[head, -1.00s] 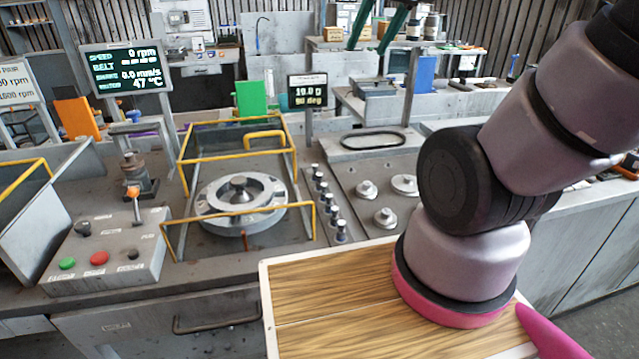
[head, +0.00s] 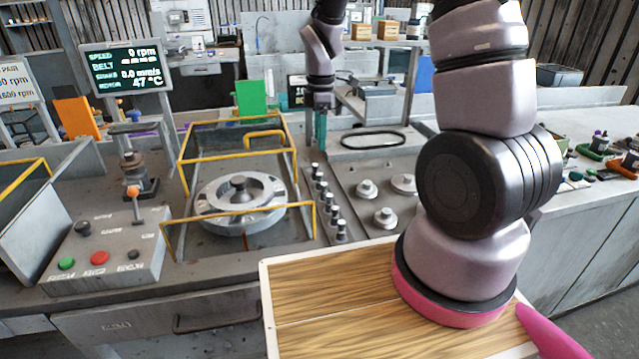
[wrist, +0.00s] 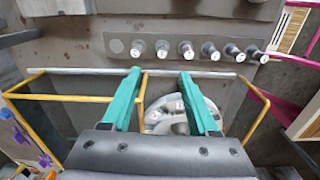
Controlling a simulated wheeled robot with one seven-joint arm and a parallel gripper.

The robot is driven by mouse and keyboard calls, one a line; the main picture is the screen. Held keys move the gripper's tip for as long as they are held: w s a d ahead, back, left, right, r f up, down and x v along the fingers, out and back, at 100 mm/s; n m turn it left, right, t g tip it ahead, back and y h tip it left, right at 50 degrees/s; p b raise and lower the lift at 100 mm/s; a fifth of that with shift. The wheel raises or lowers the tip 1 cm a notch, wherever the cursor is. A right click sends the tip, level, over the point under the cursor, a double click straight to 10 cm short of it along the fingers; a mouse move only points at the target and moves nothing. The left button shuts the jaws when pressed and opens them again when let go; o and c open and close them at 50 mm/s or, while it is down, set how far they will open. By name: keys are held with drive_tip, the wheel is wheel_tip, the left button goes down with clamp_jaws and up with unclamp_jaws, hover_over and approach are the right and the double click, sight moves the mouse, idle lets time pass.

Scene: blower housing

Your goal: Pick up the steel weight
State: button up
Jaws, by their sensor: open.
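Several small steel weights (head: 327,206) stand in a row on a narrow strip right of the caged wheel. The same row (wrist: 187,50) runs across the upper part of the wrist view. They look alike, and I cannot tell which one the task means. My gripper (head: 318,140) hangs pointing down behind the row's far end in the head view. In the wrist view my gripper (wrist: 159,73) has two teal fingers spread apart with nothing between them. The fingertips lie just short of the row in the picture, apart from the weights.
A grey bladeless wheel (head: 225,220) sits inside a yellow-railed guard (head: 187,165) left of the row. Round knobbed parts (head: 385,217) stand on the plate to the right. A control box (head: 105,250) is at the front left. A wooden board (head: 330,320) lies in front.

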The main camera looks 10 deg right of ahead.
sight(320, 174)
wheel_tip(320, 174, down, 2)
drive_tip(key=shift+a+n, duration=0.1)
drive_tip(key=shift+n, duration=0.3)
wheel_tip(320, 174, down, 10)
drive_tip(key=shift+s+f, duration=0.1)
drive_tip(key=shift+c, duration=0.3)
clamp_jaws()
